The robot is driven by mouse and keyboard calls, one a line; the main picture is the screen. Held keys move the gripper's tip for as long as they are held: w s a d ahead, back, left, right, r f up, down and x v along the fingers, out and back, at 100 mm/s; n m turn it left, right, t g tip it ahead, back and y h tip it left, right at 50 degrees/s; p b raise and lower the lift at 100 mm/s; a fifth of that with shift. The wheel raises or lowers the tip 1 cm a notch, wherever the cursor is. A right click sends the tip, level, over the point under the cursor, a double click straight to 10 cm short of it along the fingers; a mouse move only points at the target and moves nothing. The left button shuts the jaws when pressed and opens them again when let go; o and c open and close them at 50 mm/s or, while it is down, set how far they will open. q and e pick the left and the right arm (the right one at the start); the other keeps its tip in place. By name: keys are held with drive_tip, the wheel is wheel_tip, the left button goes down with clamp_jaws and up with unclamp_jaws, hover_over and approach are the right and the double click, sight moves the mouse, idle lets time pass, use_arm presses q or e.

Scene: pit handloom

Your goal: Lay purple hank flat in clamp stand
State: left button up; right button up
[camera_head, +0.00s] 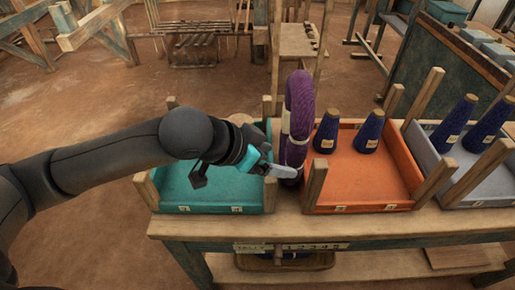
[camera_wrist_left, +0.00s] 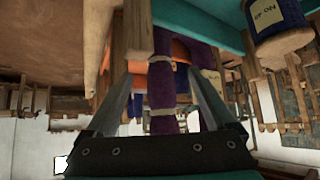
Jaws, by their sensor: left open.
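The purple hank (camera_head: 299,105) stands upright as a tall loop with pale ties, between the teal tray and the orange tray, with wooden posts close by. My left gripper (camera_head: 282,172) is at its lower part, coming from the left. In the left wrist view the hank (camera_wrist_left: 162,90) lies between the two spread fingers of the left gripper (camera_wrist_left: 163,100), with a gap showing on each side. Its lower end is partly hidden by the gripper in the head view. I cannot make out for certain which thing is the clamp stand. My right gripper is not in view.
The teal tray (camera_head: 172,203) looks empty, though my arm covers part of it. The orange tray (camera_head: 397,178) holds two navy cones (camera_head: 327,131); a grey tray (camera_head: 483,199) to its right holds more. Wooden posts (camera_head: 315,184) rise at the tray corners. The wooden bench edge (camera_head: 340,227) runs in front.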

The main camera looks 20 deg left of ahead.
use_arm(q)
drive_tip(key=v, duration=0.6)
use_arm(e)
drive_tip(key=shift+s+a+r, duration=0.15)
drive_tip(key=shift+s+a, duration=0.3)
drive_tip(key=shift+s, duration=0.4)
use_arm(q)
drive_tip(key=shift+s, duration=0.1)
